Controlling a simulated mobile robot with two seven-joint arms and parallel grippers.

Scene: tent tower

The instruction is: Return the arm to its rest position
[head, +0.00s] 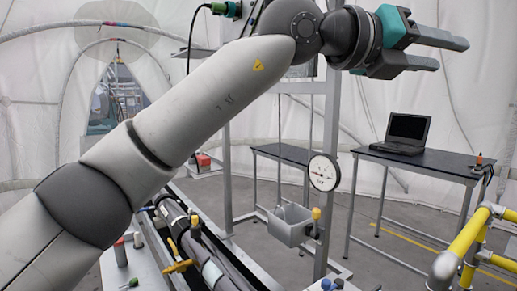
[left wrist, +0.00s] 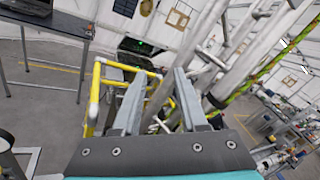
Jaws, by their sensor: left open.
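My left arm comes in from the left in the head view and stretches up across the picture. My left gripper (head: 452,52) is at the upper right, raised in the air and pointing right. Its two grey fingers are apart with nothing between them. In the left wrist view the fingers (left wrist: 158,82) also show apart and empty, with yellow rails behind them. My right gripper is in neither view.
A dark table (head: 440,166) with a laptop (head: 403,133) stands at the right. Yellow rails (head: 468,236) are at the lower right. A metal frame with a round gauge (head: 324,173) and a grey box (head: 289,225) stands in the middle. Grey floor shows between them.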

